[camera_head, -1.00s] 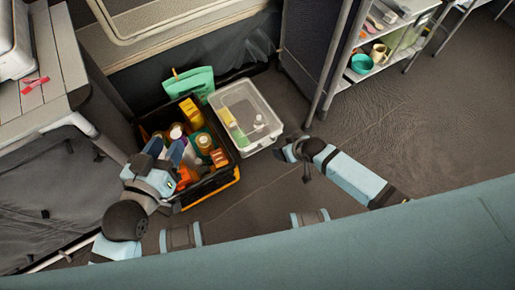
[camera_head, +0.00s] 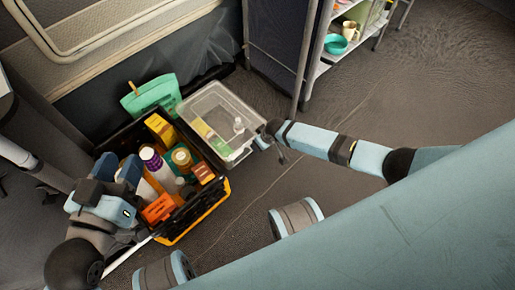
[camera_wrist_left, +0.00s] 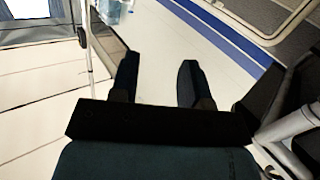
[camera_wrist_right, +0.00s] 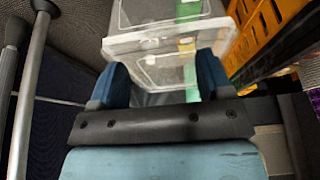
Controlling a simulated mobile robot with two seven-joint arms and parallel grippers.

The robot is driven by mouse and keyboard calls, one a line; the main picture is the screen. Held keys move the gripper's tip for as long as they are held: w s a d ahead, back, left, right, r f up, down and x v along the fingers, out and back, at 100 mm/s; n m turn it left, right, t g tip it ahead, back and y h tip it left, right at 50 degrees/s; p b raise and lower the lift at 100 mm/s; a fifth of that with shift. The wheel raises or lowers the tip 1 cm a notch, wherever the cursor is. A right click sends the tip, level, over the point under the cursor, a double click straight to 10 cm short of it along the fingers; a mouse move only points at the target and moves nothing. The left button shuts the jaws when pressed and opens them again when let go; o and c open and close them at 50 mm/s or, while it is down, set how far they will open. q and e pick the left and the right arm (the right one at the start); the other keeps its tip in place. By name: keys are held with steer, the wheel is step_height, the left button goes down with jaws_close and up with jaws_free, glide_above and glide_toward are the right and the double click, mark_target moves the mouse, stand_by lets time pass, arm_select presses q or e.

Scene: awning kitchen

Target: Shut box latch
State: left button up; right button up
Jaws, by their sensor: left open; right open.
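A clear plastic box (camera_head: 214,101) stands on the floor beside the black crate, with a few small items inside. Whether its latch is open or shut is too small to tell. My right gripper (camera_head: 264,136) is at the box's near right corner. In the right wrist view its open fingers (camera_wrist_right: 164,78) point at the box's end wall (camera_wrist_right: 150,72), with nothing visibly held between them. My left gripper (camera_head: 118,170) is over the left side of the crate. In the left wrist view its fingers (camera_wrist_left: 157,82) are apart and empty, pointing away from the box.
A black and yellow crate (camera_head: 203,207) full of bottles and cartons stands left of the box. A green case (camera_head: 151,94) is behind it. A shelf rack (camera_head: 318,60) with dishes stands at the back right. The floor (camera_head: 420,75) on the right is clear.

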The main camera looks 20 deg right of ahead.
arm_select(q)
steer(key=w+m+b, duration=0.1)
steer(key=w+a+m+t+b, duration=0.1)
steer(key=m+b, duration=0.1)
steer(key=shift+a+r+h, duration=0.2)
steer(key=shift+r+h, duration=0.1)
steer(key=shift+h, duration=0.1)
arm_select(e)
steer(key=d+x, duration=0.1)
steer(key=x, duration=0.5)
steer(key=shift+a+f, duration=0.25)
steer(key=shift+a, duration=0.3)
steer(key=shift+w, duration=0.1)
steer(key=c, duration=0.9)
